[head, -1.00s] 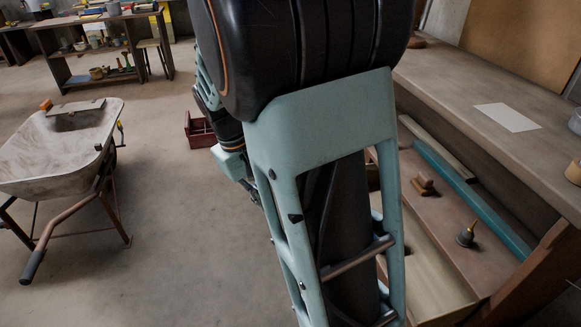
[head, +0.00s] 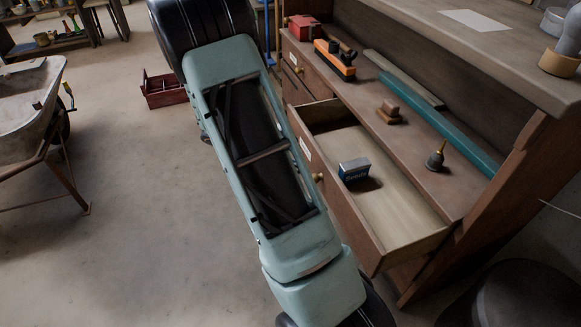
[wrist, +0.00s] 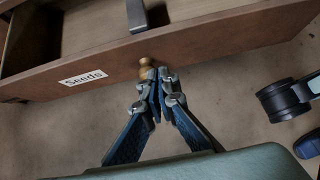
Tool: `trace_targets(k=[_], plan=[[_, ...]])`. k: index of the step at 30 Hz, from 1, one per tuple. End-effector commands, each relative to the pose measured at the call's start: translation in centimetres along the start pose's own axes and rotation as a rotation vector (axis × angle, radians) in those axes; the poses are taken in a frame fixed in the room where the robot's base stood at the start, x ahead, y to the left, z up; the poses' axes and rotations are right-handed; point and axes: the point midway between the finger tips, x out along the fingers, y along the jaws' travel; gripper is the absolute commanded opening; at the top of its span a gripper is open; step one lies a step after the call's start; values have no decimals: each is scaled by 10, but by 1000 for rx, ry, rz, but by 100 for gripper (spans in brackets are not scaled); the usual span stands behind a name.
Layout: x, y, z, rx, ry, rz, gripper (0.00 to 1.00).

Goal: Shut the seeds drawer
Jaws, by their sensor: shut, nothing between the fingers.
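The seeds drawer (head: 355,222) stands pulled out of the wooden bench, its inside open to view. Its front carries a white "Seeds" label (wrist: 83,78) and a round brass knob (head: 318,177). The gripper does not show in the head view, where my arm passes just left of the drawer front.
On the bench are a teal bar (head: 440,122), an orange and black tool (head: 335,60), a red box (head: 303,28), a brown block (head: 390,112) and a small dark bulb-shaped tool (head: 436,156). A wheelbarrow (head: 25,105) and a red crate (head: 163,91) stand left. The floor between is clear.

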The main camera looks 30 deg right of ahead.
Motion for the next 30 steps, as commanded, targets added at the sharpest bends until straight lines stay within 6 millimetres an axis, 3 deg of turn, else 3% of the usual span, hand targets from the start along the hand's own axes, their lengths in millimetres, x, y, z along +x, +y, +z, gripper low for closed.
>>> trace_targets(k=[3, 9, 30], plan=[[29, -1, -2, 1, -1, -4, 0], [51, -1, 18, 4, 0, -2, 0], [62, -1, 33, 2, 1, -2, 0]])
